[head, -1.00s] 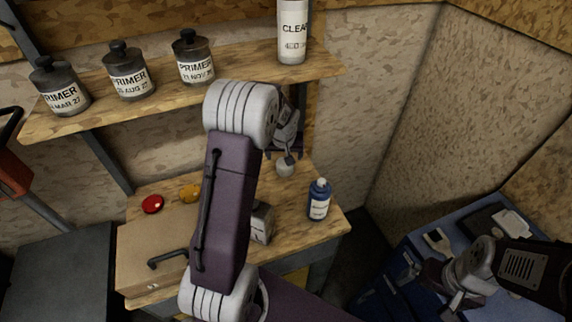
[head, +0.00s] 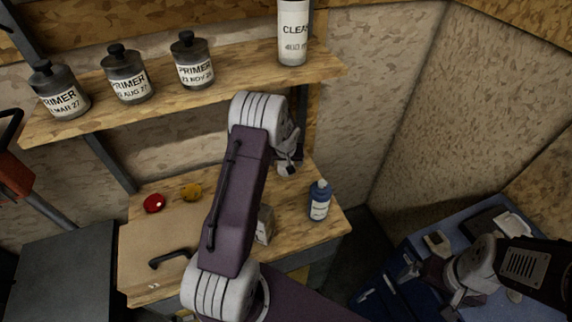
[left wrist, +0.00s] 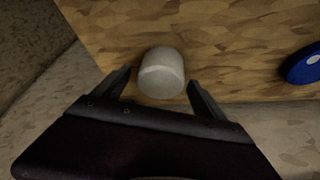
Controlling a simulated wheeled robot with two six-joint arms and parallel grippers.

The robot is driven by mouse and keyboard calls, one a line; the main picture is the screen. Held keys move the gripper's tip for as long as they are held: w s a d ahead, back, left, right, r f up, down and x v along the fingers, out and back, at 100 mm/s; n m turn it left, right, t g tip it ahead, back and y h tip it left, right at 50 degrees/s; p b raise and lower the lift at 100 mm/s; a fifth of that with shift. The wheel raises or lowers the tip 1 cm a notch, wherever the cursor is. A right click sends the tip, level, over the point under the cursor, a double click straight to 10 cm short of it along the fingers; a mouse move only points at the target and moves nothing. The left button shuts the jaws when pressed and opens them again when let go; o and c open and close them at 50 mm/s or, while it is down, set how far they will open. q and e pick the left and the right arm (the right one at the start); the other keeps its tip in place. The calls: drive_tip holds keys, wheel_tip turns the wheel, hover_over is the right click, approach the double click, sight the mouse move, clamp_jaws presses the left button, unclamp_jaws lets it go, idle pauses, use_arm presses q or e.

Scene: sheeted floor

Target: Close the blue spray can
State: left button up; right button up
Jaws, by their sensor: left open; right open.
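The blue spray can (head: 319,203) stands upright, with a pale top and a white label, near the right end of the wooden bench. Part of its blue body (left wrist: 302,66) shows at the right edge in the left wrist view. A pale grey cap (left wrist: 161,73) sits on the bench between the fingertips of my left gripper (left wrist: 160,88). The gripper is open around it, with gaps at both sides. In the head view my left gripper (head: 287,168) is low over the bench, left of the can, and mostly hides the cap. My right gripper (head: 432,284) is open at the lower right.
A shelf (head: 250,88) above the bench holds several dark primer bottles (head: 127,77) and a white cleaner can (head: 293,35). A red lid (head: 154,203), a yellow lid (head: 191,192) and a grey box (head: 264,225) are on the bench (head: 310,235). A blue cabinet (head: 470,235) stands right.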

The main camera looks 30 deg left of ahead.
use_arm(q)
drive_tip(key=shift+f, duration=0.15)
drive_tip(key=c, duration=1.4)
drive_tip(key=shift+o, duration=0.2)
drive_tip(key=shift+r, duration=0.5)
wheel_tip(320, 180, up, 3)
drive_tip(key=shift+f, duration=0.1)
drive_tip(key=d+r+b, duration=0.1)
drive_tip(key=d+r, duration=0.2)
drive_tip(key=d, duration=0.2)
drive_tip(key=w+d+r+b, duration=0.1)
drive_tip(key=d+r, duration=0.3)
drive_tip(key=d, duration=0.2)
drive_tip(key=shift+d, duration=0.3)
drive_tip(key=shift+w+r, duration=0.1)
